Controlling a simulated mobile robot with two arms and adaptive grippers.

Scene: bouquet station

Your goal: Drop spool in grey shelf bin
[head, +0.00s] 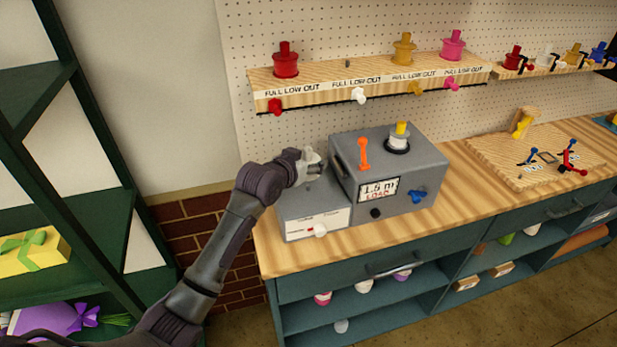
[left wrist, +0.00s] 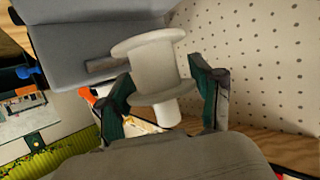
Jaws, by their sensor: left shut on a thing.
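My left gripper (head: 306,172) is shut on a white spool, held above the left part of the workbench beside a grey machine. In the left wrist view the white spool (left wrist: 146,62) sits between the two green-padded fingers of the gripper (left wrist: 163,88), its wide flange outward and its narrower end toward the palm. In the head view the spool is small and partly hidden by the gripper. I cannot make out for sure which thing is the grey shelf bin. My right gripper is not in view.
The grey machine (head: 425,185) has an orange lever (head: 363,154) and a display. A lower grey box (head: 313,217) adjoins it. A wooden spool rack (head: 330,80) hangs on the pegboard. Open shelves lie under the worktop (head: 470,215); a dark green shelf unit (head: 105,130) stands left.

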